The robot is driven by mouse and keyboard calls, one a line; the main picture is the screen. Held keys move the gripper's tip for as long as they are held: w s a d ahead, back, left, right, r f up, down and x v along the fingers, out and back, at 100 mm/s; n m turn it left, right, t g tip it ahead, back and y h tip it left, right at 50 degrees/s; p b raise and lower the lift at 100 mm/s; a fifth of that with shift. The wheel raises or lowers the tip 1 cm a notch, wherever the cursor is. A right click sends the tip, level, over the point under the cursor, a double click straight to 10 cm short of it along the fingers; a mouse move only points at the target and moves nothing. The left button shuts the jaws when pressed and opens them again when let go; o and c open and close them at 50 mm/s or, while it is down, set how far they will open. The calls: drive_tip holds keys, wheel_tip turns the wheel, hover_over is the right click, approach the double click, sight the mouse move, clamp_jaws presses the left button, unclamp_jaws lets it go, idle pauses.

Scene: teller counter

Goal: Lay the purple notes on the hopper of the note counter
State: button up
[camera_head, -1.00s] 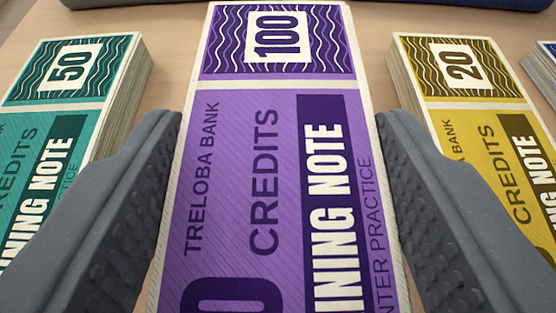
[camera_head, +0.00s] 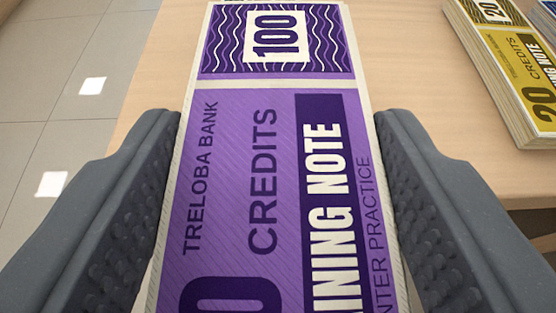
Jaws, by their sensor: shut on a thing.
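The purple notes (camera_head: 240,150), a stack marked 100 credits, fill the middle of the view. My gripper (camera_head: 275,145) is shut on them, with one grey finger along each long side. The stack's far end points up the picture, and its near end runs out of the bottom edge. The stack looks held above the counter top. The note counter and its hopper are not in view.
The wooden counter top (camera_head: 420,115) lies beyond and to the right, mostly bare. A yellow 20-credit stack (camera_head: 500,60) lies at the upper right, with a bit of a blue one beyond it. Tiled floor (camera_head: 60,80) shows past the counter's left edge.

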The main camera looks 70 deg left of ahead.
drive_tip(key=shift+s+d+r, duration=0.1)
drive_tip(key=shift+s+d, duration=0.2)
drive_tip(key=shift+s, duration=0.25)
drive_tip(key=shift+s+d+r, duration=0.1)
drive_tip(key=shift+s+d, duration=0.15)
drive_tip(key=shift+s, duration=0.25)
drive_tip(key=w+d+r+m+t+h+p, duration=0.1)
drive_tip(key=w+d+m+t+h, duration=0.25)
drive_tip(key=w+d, duration=0.35)
drive_tip(key=w+d+r+m+t+h, duration=0.2)
drive_tip(key=w+d+m+t, duration=0.15)
drive_tip(key=w+d, duration=0.45)
drive_tip(key=w+d+m+t+h, duration=0.1)
drive_tip(key=w+d+m+h, duration=0.15)
drive_tip(key=d, duration=0.55)
drive_tip(key=w+d+m+h, duration=0.2)
drive_tip(key=d+m+h, duration=0.2)
drive_tip(key=d, duration=0.4)
drive_tip(key=v, duration=0.6)
drive_tip(key=shift+d+r+h+p, duration=0.3)
drive_tip(key=shift+r+p, duration=0.1)
drive_tip(key=shift+r, duration=0.05)
drive_tip(key=shift+s, duration=0.2)
